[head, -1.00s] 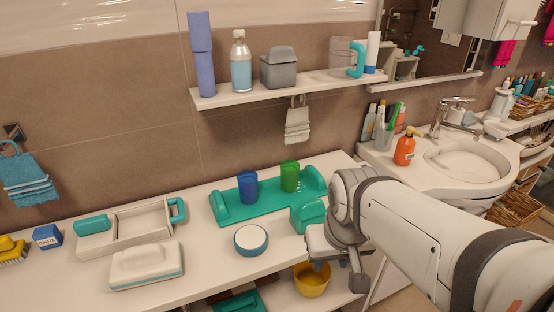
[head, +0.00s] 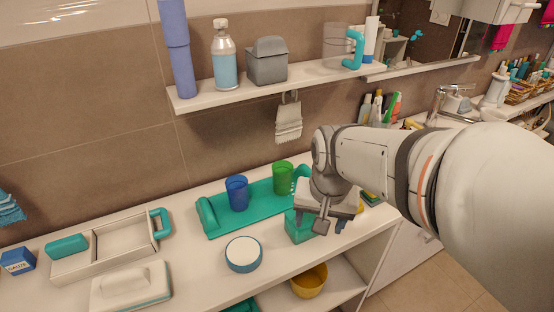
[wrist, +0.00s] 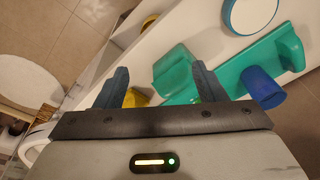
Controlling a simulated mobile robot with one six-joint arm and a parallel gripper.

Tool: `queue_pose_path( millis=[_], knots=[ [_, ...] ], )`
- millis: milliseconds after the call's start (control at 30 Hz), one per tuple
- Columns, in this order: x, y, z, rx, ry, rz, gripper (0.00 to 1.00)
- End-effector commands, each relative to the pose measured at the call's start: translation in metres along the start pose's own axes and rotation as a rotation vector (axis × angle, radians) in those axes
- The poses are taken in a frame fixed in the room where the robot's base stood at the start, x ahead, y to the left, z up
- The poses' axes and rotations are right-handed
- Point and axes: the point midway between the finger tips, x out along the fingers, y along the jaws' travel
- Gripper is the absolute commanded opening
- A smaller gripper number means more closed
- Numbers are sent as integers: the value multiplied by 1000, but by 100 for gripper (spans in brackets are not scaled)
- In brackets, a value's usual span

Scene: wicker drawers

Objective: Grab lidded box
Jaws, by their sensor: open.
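A small teal box (head: 298,228) stands on the counter at the front right end of the teal tray (head: 213,214); my gripper partly hides it. It also shows in the wrist view (wrist: 176,66), beyond and roughly between my fingers. My gripper (head: 330,222) is open and empty, just right of and above this box; I cannot tell if they touch. Both fingers show apart in the wrist view (wrist: 162,84). A grey box with a lid (head: 267,62) stands on the wall shelf, well away from my gripper. A white box with a handled top (head: 131,287) lies front left.
A blue cup (head: 237,193) and a green cup (head: 283,178) stand on the teal tray. A round blue-rimmed dish (head: 243,254) stands in front. A yellow bowl (head: 309,281) is on the lower shelf. Bare counter lies around the dish.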

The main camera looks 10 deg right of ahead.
Motion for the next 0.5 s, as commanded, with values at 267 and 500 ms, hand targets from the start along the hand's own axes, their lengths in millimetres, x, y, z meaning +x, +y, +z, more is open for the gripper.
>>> queue_pose_path(
  millis=[267,500],
  knots=[
    [31,-28,-65,614,-95,73,85],
    [53,-38,-87,877,-115,115,85]
  ],
)
